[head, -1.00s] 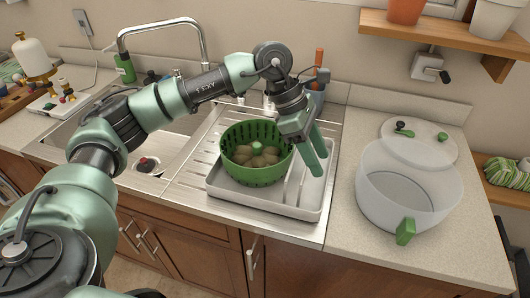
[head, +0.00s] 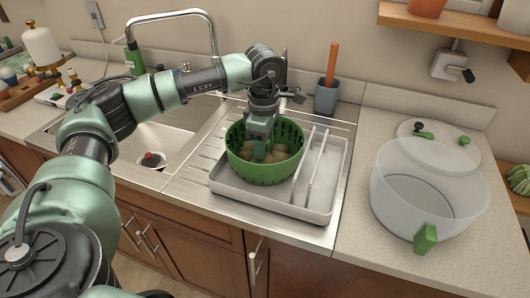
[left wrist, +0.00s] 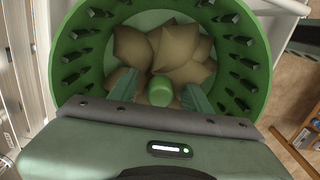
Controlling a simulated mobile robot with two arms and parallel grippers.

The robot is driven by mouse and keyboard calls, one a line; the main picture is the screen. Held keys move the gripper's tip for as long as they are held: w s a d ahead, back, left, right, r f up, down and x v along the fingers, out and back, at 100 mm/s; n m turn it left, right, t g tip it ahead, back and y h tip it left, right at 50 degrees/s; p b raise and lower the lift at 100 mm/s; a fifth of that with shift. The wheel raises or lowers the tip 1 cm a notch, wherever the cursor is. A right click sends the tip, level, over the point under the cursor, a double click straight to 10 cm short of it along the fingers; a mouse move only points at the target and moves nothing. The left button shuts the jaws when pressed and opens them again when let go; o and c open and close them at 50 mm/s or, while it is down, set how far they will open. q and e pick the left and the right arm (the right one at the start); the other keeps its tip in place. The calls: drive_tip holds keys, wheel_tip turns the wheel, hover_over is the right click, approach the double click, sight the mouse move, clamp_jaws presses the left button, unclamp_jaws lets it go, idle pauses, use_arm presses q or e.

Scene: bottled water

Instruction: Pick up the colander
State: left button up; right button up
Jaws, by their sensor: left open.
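The green slotted colander (head: 265,170) stands upright in a white dish rack tray (head: 255,200) on the drainboard. My left gripper (head: 262,152) points down into the colander. In the left wrist view its two green fingers (left wrist: 160,92) are apart on either side of the knob and look clear of it. Whether they touch it I cannot tell. My right gripper is not in view.
Upright dividers (head: 312,165) stand in the tray, right of the colander. A grey cup with an orange-handled tool (head: 327,95) is behind. A clear bowl with a green handle (head: 425,195) stands at right. The sink (head: 150,135) and faucet (head: 213,50) are at left.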

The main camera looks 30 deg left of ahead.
use_arm(q)
drive_tip(key=shift+f, duration=0.25)
clamp_jaws()
drive_tip(key=shift+r, duration=0.15)
